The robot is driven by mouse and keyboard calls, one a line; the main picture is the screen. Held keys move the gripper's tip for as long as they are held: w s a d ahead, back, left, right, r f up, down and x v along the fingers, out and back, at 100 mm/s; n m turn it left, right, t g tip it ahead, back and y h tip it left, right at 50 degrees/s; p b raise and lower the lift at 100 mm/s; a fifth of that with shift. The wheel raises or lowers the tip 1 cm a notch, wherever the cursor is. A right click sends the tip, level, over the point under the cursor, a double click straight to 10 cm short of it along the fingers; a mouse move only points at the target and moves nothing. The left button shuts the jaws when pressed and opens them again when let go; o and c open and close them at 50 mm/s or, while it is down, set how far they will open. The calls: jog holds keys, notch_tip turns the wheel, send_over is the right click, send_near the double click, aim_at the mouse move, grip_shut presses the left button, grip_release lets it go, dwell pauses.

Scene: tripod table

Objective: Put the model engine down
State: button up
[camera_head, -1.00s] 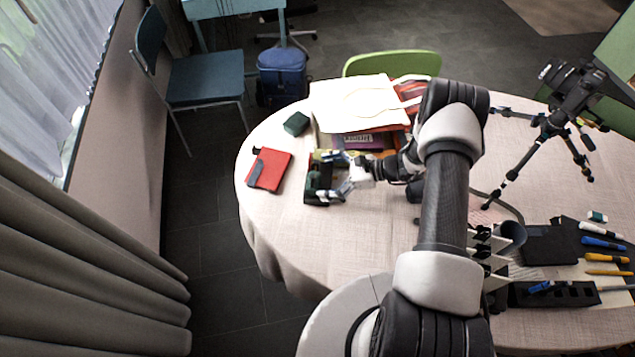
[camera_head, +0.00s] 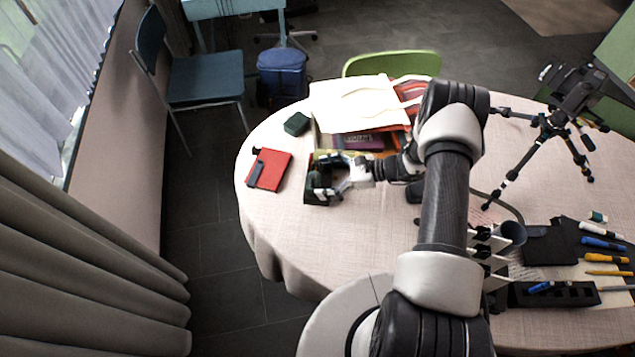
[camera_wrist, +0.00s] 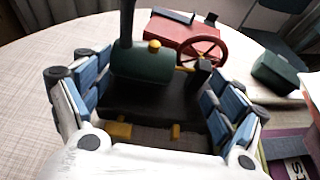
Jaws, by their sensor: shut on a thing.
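The model engine (camera_wrist: 141,62) has a green boiler, a dark chimney, a yellow cap, a red wheel and a dark base. In the wrist view it sits between the two blue-padded fingers of my gripper (camera_wrist: 152,108), which are shut on its base. In the head view the engine (camera_head: 318,192) is at the left part of the round table, small and partly hidden by my gripper (camera_head: 338,186). It is low over the tabletop; I cannot tell whether its base touches the cloth.
A red notebook (camera_head: 270,169) lies left of the engine on the table (camera_head: 290,240). A dark green box (camera_head: 297,124) stands behind it. A tripod with a camera (camera_head: 570,100) stands at right. Cloth in front of the engine is clear.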

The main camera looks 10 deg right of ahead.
aim_at(325, 183)
jog(key=shift+w, duration=0.1)
jog(key=shift+c, duration=0.6)
jog(key=shift+r, duration=0.1)
jog(key=shift+r, duration=0.45)
notch_tip(325, 183, up, 19)
jog(key=p, duration=0.5)
jog(key=shift+f, duration=0.1)
grip_shut()
jog(key=c, duration=0.5)
grip_release()
jog(key=o, duration=1.8)
jog(key=shift+o, duration=0.2)
